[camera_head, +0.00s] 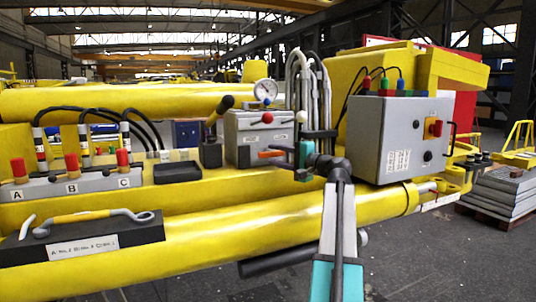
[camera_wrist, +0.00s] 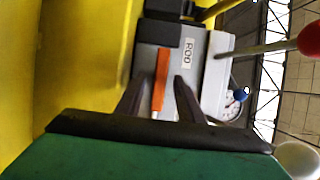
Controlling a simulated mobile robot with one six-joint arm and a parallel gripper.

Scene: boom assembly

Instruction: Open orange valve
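The orange valve is a short orange lever (camera_head: 271,154) on the front of a grey valve box (camera_head: 262,127) in the head view. In the wrist view the orange lever (camera_wrist: 160,82) lies straight ahead, beside a "ROD" label. My gripper (camera_head: 288,154) comes in from the right at the lever's right end, with its green body below the hoses. In the wrist view my two dark fingers (camera_wrist: 161,76) are apart, one on each side of the lever, with gaps showing. I cannot tell how deep the lever sits between them.
A pressure gauge (camera_head: 265,91) and a red-knobbed lever (camera_head: 267,118) sit on the valve box. Grey hoses (camera_head: 307,80) rise just behind my gripper. A grey control box (camera_head: 401,137) stands to the right. A black-handled lever (camera_head: 218,108) stands to the left.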

